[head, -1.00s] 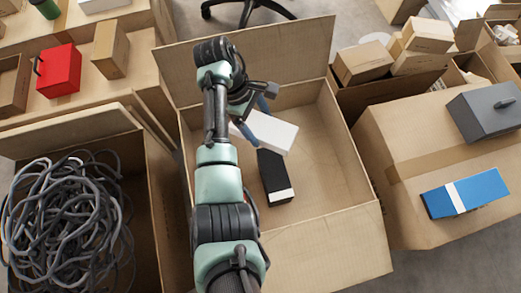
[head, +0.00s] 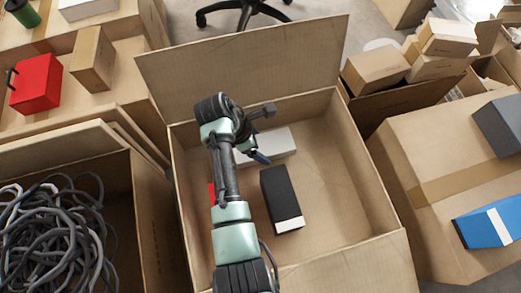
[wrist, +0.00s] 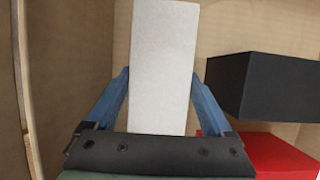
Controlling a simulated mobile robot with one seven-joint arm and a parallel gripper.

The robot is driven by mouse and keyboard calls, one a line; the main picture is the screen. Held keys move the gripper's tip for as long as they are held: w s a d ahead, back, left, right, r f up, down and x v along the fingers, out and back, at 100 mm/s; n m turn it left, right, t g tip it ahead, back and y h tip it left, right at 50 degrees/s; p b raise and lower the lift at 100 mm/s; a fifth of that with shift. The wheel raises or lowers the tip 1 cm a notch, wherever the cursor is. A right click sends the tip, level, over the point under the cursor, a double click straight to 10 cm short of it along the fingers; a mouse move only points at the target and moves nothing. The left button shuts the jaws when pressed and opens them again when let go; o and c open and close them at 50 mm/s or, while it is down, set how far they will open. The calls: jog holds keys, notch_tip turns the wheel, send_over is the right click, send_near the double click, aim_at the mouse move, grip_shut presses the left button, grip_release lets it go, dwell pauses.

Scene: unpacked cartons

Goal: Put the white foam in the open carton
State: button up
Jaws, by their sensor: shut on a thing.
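The white foam (head: 276,143) is a pale rectangular block, inside the open carton (head: 372,190) near its far wall. My gripper (head: 256,154) is down in the carton, partly hidden by my arm. In the wrist view, the foam (wrist: 164,60) stands between the two blue fingers of my gripper (wrist: 162,92), which are shut on it. I cannot tell whether the foam touches the carton floor.
A black box with a white end (head: 280,198) lies in the carton, right of my arm. A red thing (wrist: 268,157) is also inside, mostly hidden by my arm in the head view. The carton's right side has bare floor. A cable-filled carton (head: 150,205) stands left.

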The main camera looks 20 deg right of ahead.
notch_tip(320, 180, down, 3)
jog(key=shift+r+b, duration=0.1)
jog(key=shift+b, duration=0.55)
jog(key=shift+r, duration=0.1)
jog(key=o, duration=1)
jog(key=shift+o, duration=0.2)
